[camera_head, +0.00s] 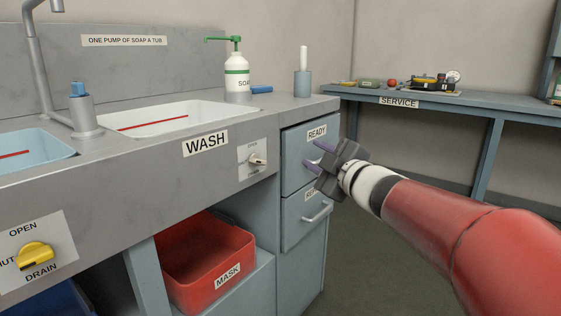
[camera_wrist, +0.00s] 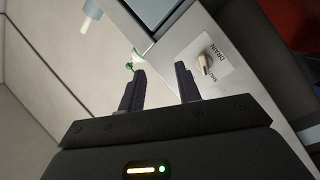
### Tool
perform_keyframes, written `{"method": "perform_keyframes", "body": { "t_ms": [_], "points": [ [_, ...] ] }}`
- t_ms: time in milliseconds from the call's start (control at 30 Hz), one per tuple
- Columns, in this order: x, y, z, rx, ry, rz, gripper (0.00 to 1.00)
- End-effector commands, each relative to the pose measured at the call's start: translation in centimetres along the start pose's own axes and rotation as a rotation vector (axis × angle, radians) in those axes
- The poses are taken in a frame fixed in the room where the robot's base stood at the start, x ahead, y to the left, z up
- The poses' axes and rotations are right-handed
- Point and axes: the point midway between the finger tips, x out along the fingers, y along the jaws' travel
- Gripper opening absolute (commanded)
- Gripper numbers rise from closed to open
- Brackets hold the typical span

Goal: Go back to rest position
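My gripper (camera_head: 319,157) is at the end of my red arm, in front of the drawer labelled READY (camera_head: 309,158), right of the wash counter. Its two dark fingers stand apart with nothing between them; they also show apart in the wrist view (camera_wrist: 161,84). It is raised off every surface, and I see no contact with the drawers. The wrist view looks tilted toward the counter front, with a drain knob (camera_wrist: 206,64) right of the fingers.
The wash counter (camera_head: 110,190) with a white basin, a soap bottle (camera_head: 237,78) and a brush in a holder (camera_head: 303,80) is at left. A red MASK bin (camera_head: 205,262) sits below. The SERVICE bench (camera_head: 470,105) stands behind right. Open floor (camera_head: 350,270) lies below my arm.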

Motion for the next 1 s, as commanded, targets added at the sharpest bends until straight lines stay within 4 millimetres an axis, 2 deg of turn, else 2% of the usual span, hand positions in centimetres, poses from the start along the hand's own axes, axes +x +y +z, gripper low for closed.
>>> {"method": "perform_keyframes", "body": {
  "t_ms": [33, 100, 167, 233, 333, 400, 500, 600, 700, 800, 867, 967, 1000],
  "points": [
    [-1.9, 1.5, 0.2, 0.062, -0.102, 0.057, 0.34],
    [-4.8, 2.2, 1.6, 0.172, -0.263, 0.121, 0.34],
    [-7.6, 1.9, 2.9, 0.276, -0.399, 0.158, 0.34],
    [-11.2, 0.6, 4.2, 0.407, -0.556, 0.179, 0.34],
    [-16.8, -3.0, 5.2, 0.604, -0.768, 0.166, 0.34],
    [-20.5, -6.3, 5.2, 0.741, -0.905, 0.127, 0.34],
    [-24.9, -11.0, 4.3, 0.906, -1.057, 0.046, 0.34],
    [-27.9, -14.6, 3.1, 1.022, -1.158, -0.035, 0.34],
    [-29.6, -16.9, 2.1, 1.089, -1.215, -0.093, 0.34],
    [-30.0, -17.4, 1.9, 1.105, -1.231, -0.111, 0.34],
    [-29.2, -16.6, 2.4, 1.076, -1.212, -0.09, 0.34],
    [-26.1, -13.2, 4.2, 0.959, -1.124, -0.013, 0.34],
    [-24.4, -11.3, 4.9, 0.89, -1.072, 0.022, 0.34]
  ]
}}
